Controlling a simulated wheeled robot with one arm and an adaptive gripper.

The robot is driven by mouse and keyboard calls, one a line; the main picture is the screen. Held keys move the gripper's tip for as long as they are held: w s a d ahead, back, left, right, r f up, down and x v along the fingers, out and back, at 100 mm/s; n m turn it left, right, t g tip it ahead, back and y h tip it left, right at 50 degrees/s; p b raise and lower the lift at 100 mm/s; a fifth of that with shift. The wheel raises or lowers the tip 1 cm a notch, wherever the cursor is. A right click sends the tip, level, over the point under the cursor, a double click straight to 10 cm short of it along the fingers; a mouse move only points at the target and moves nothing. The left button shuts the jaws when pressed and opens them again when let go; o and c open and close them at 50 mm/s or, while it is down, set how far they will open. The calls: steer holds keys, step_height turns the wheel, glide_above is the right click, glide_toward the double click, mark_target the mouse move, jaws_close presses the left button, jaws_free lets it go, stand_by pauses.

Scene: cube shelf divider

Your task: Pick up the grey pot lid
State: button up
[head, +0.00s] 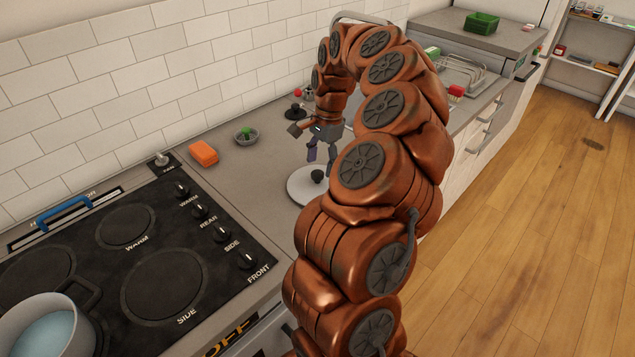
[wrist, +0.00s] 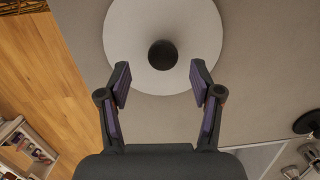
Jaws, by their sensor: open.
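The grey pot lid (head: 305,188) is a pale round disc with a dark knob (head: 317,175), lying on the counter to the right of the stove. My gripper (head: 321,160) is above it, pointing down, with its fingers apart and empty. In the wrist view the lid (wrist: 130,30) is at the top centre, with its dark knob (wrist: 162,55) just beyond and between the two open fingertips (wrist: 160,75). The fingers do not appear to touch the knob. My arm hides part of the counter to the right of the lid in the head view.
The black stove (head: 120,250) holds a pot (head: 45,325) at lower left. An orange block (head: 203,153) and a small green-filled bowl (head: 246,136) lie on the counter left of the lid. A dark lid-like object (head: 296,111) is behind my gripper. Bare counter (head: 245,175) lies left of the lid.

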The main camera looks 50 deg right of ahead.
mark_target(318, 173)
steer(key=shift+w+a+f+p, duration=0.15)
steer(key=shift+f+p, duration=0.1)
steer(key=shift+f, duration=0.4)
steer(key=shift+a+f+p, duration=0.2)
steer(key=shift+f, duration=0.5)
steer(key=shift+w+a+f+p, duration=0.15)
steer(key=shift+f+p, duration=0.1)
steer(key=shift+f, duration=0.4)
steer(key=shift+s, duration=0.1)
jaws_close()
